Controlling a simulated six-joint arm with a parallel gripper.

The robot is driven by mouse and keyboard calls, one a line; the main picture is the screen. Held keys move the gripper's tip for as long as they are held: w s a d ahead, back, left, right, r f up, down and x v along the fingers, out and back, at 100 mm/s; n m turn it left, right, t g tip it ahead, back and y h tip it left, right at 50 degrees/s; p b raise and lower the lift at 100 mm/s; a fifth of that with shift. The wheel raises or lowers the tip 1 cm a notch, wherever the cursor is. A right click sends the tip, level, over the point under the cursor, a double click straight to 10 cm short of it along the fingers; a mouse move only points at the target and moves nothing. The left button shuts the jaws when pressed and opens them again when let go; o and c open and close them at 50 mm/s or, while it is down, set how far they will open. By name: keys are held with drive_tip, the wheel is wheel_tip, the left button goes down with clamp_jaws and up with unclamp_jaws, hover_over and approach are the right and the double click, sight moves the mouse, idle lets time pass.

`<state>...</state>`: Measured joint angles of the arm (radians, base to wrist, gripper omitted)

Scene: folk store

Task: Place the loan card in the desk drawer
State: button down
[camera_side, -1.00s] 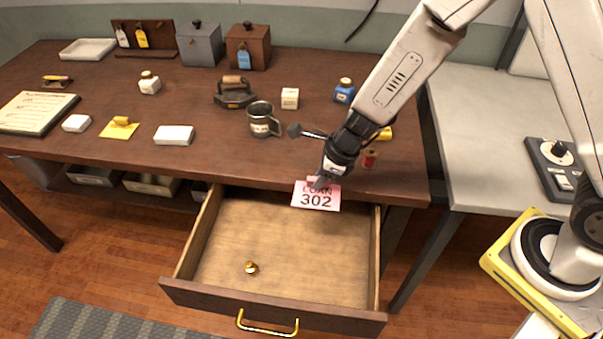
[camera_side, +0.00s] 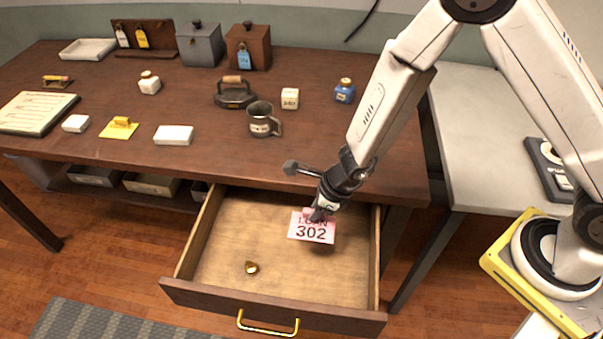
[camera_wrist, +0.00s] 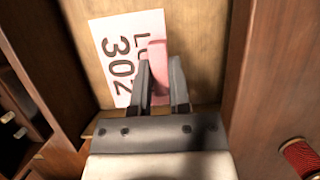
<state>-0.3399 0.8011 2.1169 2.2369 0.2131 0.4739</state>
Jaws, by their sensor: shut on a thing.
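The pink and white loan card (camera_side: 311,229), printed "LOAN 302", is over the open desk drawer (camera_side: 225,270), toward its back right. My gripper (camera_side: 320,213) is shut on the card's upper edge. In the wrist view my gripper's fingers (camera_wrist: 160,88) pinch the pink tab, and the loan card (camera_wrist: 118,65) extends left of them above the wooden drawer bottom (camera_wrist: 200,30). I cannot tell whether the card touches the drawer bottom. The drawer is pulled out, with a brass handle at its front.
A small brass knob (camera_side: 251,268) lies in the drawer. A metal mug (camera_side: 262,122), iron (camera_side: 234,95) and white blocks stand on the desk top (camera_side: 200,100) above. A red spool (camera_wrist: 302,155) shows at right in the wrist view. The drawer's left and front floor is mostly clear.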

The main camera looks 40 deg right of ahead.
sight(324, 228)
drive_tip(key=shift+s+a+f, duration=0.2)
drive_tip(key=shift+s+f, duration=0.55)
drive_tip(key=shift+f, duration=0.3)
drive_tip(key=shift+s+a+f, duration=0.15)
drive_tip(key=shift+s+f, duration=0.6)
drive_tip(key=shift+f, duration=0.3)
drive_tip(key=shift+f, duration=2.25)
drive_tip(key=shift+f, duration=1.75)
drive_tip(key=shift+f, duration=0.1)
drive_tip(key=c, duration=0.6)
unclamp_jaws()
